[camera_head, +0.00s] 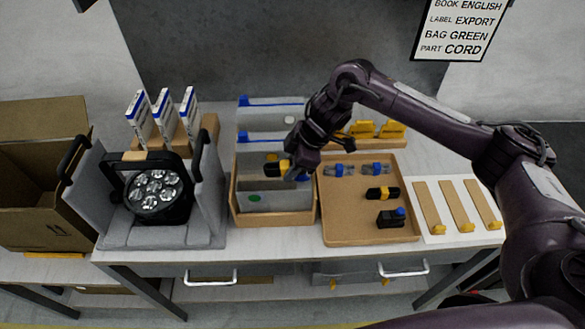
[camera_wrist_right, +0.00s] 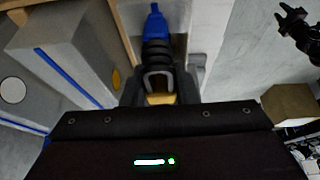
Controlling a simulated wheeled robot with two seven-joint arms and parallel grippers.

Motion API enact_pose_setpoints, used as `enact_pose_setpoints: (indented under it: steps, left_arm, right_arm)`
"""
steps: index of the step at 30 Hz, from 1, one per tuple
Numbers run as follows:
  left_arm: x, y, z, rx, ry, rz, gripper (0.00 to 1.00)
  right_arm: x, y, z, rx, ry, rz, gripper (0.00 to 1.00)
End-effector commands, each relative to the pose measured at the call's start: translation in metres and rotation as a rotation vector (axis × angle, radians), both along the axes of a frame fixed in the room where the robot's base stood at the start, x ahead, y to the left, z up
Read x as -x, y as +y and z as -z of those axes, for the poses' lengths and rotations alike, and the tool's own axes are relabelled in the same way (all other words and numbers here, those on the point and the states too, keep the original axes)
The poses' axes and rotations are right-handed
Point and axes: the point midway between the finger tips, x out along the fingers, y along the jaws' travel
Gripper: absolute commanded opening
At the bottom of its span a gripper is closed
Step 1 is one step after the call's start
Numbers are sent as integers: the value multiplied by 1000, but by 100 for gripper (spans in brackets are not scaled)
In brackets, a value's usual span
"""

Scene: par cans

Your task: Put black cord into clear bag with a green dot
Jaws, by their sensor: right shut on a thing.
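My right gripper (camera_head: 293,168) is shut on a black cord (camera_head: 276,169) with a yellow band. A blue end (camera_wrist_right: 155,25) of the cord shows beyond the fingers in the right wrist view. The cord is held above the wooden box of clear bags (camera_head: 234,190). The front clear bag (camera_head: 280,201) carries a green dot (camera_head: 255,198) and is below the gripper. Bags behind it carry a pale dot (camera_head: 290,119) and a yellow dot (camera_wrist_right: 116,78). A dark claw-like shape at the right wrist view's upper right may be my left gripper (camera_wrist_right: 298,25); its opening is unclear.
A wooden tray (camera_head: 345,225) right of the box holds several small parts. Further right lie wooden strips (camera_head: 454,205) with yellow ends. A par can lamp (camera_head: 155,190) stands in a grey holder (camera_head: 212,190) at left, beside a cardboard carton (camera_head: 40,160). A sign (camera_head: 461,28) hangs behind.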

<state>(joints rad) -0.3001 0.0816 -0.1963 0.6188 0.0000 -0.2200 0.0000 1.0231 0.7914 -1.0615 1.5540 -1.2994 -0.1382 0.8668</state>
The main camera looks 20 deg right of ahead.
Motion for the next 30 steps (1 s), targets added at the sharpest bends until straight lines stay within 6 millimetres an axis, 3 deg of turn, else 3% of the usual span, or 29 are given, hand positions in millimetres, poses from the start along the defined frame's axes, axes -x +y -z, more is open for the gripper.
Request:
enact_pose_setpoints:
  steps: [1, 14, 15, 21, 23, 24, 30]
  left_arm:
    - [0, -3, 7, 3, 1, 0, 36]
    - [-2, -6, 10, 8, -3, 4, 36]
    - [-2, -6, 10, 7, -2, 4, 36]
    - [-1, -5, 9, 5, -2, 5, 36]
    - [-2, -5, 9, 5, -3, 5, 36]
    - [-1, -5, 9, 5, -3, 5, 36]
    - [-1, -3, 8, 4, -2, 3, 36]
  right_arm:
    - [14, -8, 32, 35, 49, 0, 0]
    - [14, -10, 38, 36, 49, 3, 0]
    - [14, -10, 38, 36, 49, 3, 29]
    - [14, -8, 37, 32, 48, -1, 52]
    - [14, -8, 36, 31, 48, -1, 52]
    - [14, -7, 36, 32, 48, -1, 36]
    - [13, -6, 35, 29, 45, -2, 36]
